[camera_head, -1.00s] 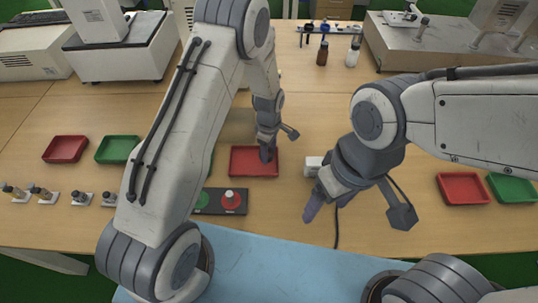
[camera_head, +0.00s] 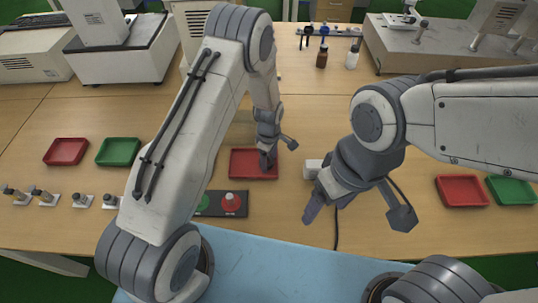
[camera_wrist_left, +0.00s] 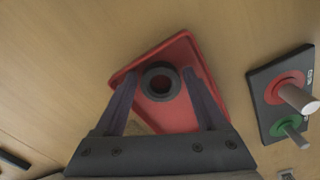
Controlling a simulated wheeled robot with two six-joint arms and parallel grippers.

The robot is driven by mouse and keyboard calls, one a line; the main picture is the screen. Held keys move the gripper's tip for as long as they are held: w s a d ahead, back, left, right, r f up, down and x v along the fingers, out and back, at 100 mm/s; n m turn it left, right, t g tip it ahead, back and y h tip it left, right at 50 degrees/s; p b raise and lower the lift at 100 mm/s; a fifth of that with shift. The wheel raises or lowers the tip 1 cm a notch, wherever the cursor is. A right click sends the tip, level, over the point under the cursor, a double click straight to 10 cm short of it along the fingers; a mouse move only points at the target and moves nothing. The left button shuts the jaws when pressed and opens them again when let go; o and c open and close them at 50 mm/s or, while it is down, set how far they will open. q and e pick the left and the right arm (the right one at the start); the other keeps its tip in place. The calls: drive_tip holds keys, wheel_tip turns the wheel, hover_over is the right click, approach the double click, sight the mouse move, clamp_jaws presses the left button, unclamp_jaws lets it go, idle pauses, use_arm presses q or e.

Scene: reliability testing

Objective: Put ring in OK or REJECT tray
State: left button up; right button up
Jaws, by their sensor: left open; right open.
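A dark ring (camera_wrist_left: 149,76) shows in the left wrist view inside the outline of the middle red tray (camera_wrist_left: 176,122), with its hole facing the camera. My left gripper (camera_wrist_left: 158,88) is open, its fingers on either side of the ring with gaps. In the head view my left gripper (camera_head: 267,163) points down over the middle red tray (camera_head: 240,166), and the ring cannot be made out there. My right gripper (camera_head: 328,205) is open and empty over the table, right of the tray.
Red (camera_head: 66,151) and green (camera_head: 118,151) trays are at left, with more red (camera_head: 463,190) and green (camera_head: 511,189) trays at right. A small white block (camera_head: 312,168) stands near my right gripper.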

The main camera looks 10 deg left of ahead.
use_arm(q)
wheel_tip(320, 180, up, 12)
drive_tip(key=b, duration=0.2)
drive_tip(key=s+d+r+m, duration=0.4)
drive_tip(key=s+r+m, duration=0.1)
drive_tip(key=s+r, duration=0.15)
drive_tip(key=s+d+r+m, duration=0.1)
drive_tip(key=s+r+m, duration=0.3)
drive_tip(key=s+m, duration=0.4)
drive_tip(key=s+d+r+m+h, duration=0.1)
drive_tip(key=s+r+m, duration=0.4)
drive_tip(key=s+m, duration=0.4)
drive_tip(key=s, duration=0.4)
drive_tip(key=shift+s+d+r, duration=0.15)
drive_tip(key=shift+s+r, duration=0.05)
